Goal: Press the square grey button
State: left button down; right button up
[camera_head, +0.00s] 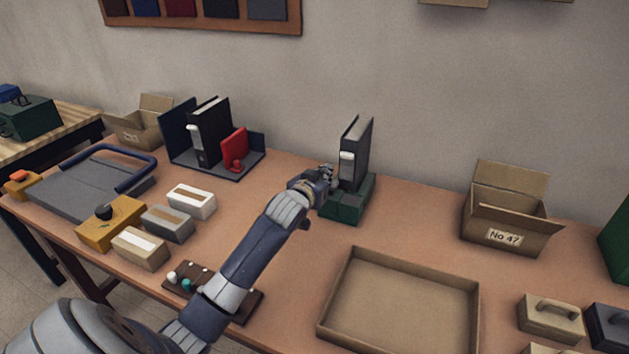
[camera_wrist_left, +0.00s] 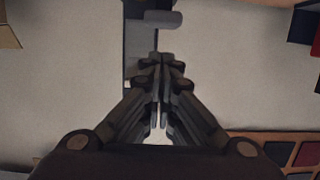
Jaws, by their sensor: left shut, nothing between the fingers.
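A dark upright block (camera_head: 357,150) like a binder stands on a green base (camera_head: 345,208) near the wall, with a small pale patch (camera_head: 347,156) on its front. I cannot make out for sure which part is the square grey button. My left gripper (camera_head: 329,174) is beside the block's lower left front, above the green base, and hides part of it. In the left wrist view the closed fingers (camera_wrist_left: 160,65) are together and empty, in front of a dark upright strip (camera_wrist_left: 138,45) with a grey piece (camera_wrist_left: 163,18). Contact cannot be told. My right gripper is not in view.
An empty shallow tray (camera_head: 400,300) lies front right, with an open carton (camera_head: 505,215) behind it. Left are a black binder with a red piece on a dark stand (camera_head: 215,165), small blocks (camera_head: 168,222) and a yellow box with a black knob (camera_head: 110,222). A brown strip (camera_head: 245,303) lies under my arm.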

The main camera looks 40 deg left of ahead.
pick_arm(q)
jog(key=v, duration=0.7)
jog(key=shift+s+b, duration=0.25)
jog(key=shift+b, duration=0.05)
jog(key=shift+r, duration=0.1)
dwell(0.3)
